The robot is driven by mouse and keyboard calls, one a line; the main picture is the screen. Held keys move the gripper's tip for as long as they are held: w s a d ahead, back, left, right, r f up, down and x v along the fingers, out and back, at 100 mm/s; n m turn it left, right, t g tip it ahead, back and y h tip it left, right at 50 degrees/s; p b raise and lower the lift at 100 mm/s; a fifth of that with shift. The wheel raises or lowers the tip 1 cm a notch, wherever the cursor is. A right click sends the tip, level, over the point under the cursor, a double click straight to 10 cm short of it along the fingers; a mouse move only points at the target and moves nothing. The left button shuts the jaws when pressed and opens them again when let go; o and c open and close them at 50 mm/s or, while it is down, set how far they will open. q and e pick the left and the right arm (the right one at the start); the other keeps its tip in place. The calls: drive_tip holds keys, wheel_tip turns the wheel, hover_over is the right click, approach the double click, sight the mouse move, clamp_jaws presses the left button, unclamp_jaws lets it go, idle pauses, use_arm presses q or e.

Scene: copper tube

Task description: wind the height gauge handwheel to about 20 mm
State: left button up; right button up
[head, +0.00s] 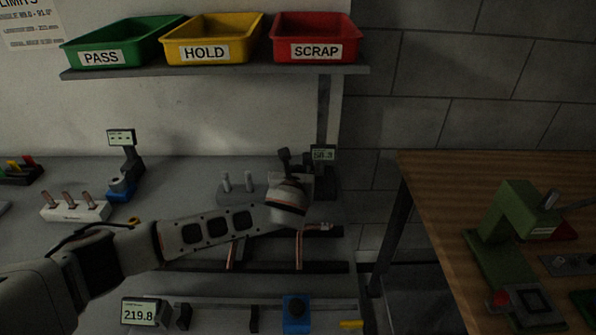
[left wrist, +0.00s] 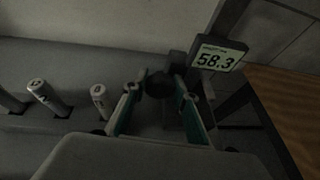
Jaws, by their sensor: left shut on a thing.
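The height gauge shows at the back right of the grey bench, with its display (head: 323,153) partly behind my left arm. In the left wrist view the display (left wrist: 218,58) reads 58.3. A dark round handwheel (left wrist: 158,86) sits on the gauge just left of its dark column. My left gripper (left wrist: 158,80) has one finger on each side of the handwheel and is shut on it. In the head view my left gripper (head: 295,160) is at the gauge, mostly hidden by its own wrist. My right gripper is in neither view.
Upright pins (head: 238,182) stand in a grey block just left of the gauge. A shelf above holds green (head: 130,38), yellow (head: 215,32) and red (head: 318,32) bins. A wooden table (head: 440,185) with a green press (head: 515,215) stands to the right, across a gap.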

use_arm(q)
drive_tip(key=shift+f+n+h, duration=0.1)
drive_tip(key=shift+n+h, duration=0.7)
drive_tip(key=shift+n, duration=0.3)
drive_tip(key=shift+a+n+t+h, duration=0.1)
drive_tip(key=shift+n+t+h, duration=0.2)
drive_tip(key=shift+n+h, duration=0.6)
drive_tip(key=o, duration=1.1)
drive_tip(key=shift+v, duration=4)
